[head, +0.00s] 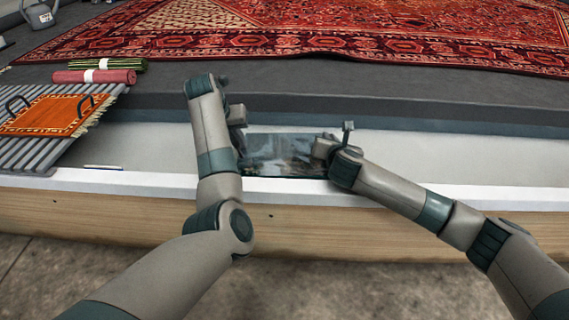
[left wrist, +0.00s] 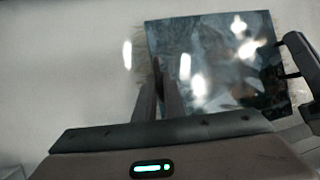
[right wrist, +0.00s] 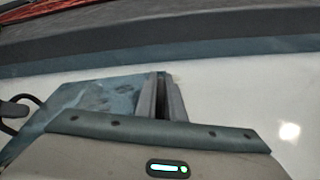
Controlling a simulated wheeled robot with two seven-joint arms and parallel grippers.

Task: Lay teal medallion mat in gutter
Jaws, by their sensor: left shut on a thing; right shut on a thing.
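The teal medallion mat (head: 280,155) is spread out in the pale gutter (head: 400,158), dark and glossy with bright reflections. It also shows in the left wrist view (left wrist: 215,60), with a pale fringe on its left edge, and in part in the right wrist view (right wrist: 95,97). My left gripper (head: 241,150) is shut on the mat's left edge. My right gripper (head: 320,152) is shut on its right edge. The grippers and the gutter's front wall hide parts of the mat. I cannot tell whether it rests on the gutter floor.
A ribbed grey rack (head: 42,158) with an orange mat (head: 50,114) spans the gutter at left. A red roll (head: 95,76) and a green roll (head: 105,66) lie behind it. A large red rug (head: 350,35) covers the floor behind. The gutter right of my right gripper is clear.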

